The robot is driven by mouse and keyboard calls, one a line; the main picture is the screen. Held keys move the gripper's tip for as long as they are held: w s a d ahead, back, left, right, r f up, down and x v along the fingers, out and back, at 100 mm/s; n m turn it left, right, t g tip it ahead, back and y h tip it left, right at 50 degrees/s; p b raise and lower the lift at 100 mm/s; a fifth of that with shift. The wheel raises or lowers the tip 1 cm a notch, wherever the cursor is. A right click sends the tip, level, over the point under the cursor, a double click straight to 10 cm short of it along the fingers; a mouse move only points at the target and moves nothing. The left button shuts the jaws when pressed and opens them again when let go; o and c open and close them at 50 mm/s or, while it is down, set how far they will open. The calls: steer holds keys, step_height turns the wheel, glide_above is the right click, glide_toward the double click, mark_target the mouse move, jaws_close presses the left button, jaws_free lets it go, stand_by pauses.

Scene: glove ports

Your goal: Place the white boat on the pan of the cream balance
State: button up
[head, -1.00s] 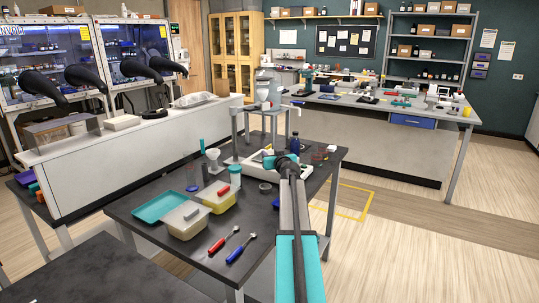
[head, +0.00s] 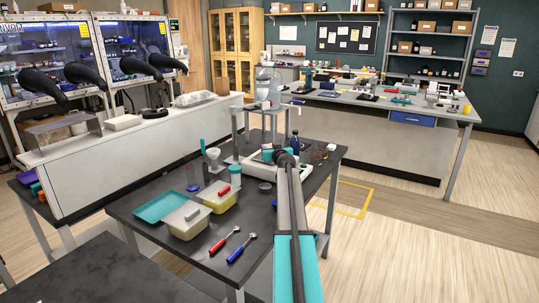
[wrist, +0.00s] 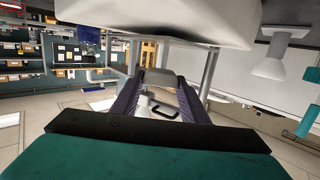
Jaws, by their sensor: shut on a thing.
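The cream balance (head: 250,167) stands on the dark table, partly hidden behind my arm in the head view. In the wrist view, a large pale body that looks like the balance (wrist: 160,22) fills the top, close to the fingertips. My gripper (wrist: 160,88) is shut on a small pale grey-white piece, which looks like the white boat (wrist: 159,76). Whether the boat touches the balance, I cannot tell. The pan is not clearly visible. In the head view the boat is hidden by my arm and gripper.
A white funnel (head: 212,154) on a stand and a teal-lidded jar (head: 235,174) stand left of the balance. A dark blue bottle (head: 294,143) is close behind my gripper. Lidded tubs (head: 187,219), a teal tray (head: 160,207) and two tools (head: 241,248) occupy the front left.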

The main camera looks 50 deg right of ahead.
steer(key=shift+w+d, duration=0.1)
steer(key=shift+w+d, duration=0.15)
steer(key=shift+w, duration=0.05)
steer(key=shift+f, duration=0.35)
steer(key=shift+f+p, duration=0.45)
steer(key=shift+f, duration=1)
steer(key=shift+f+b, duration=0.15)
steer(key=shift+b, duration=0.15)
steer(key=o, duration=1)
steer(key=shift+o, duration=0.2)
steer(key=shift+r+p, duration=0.2)
steer(key=shift+p, duration=0.1)
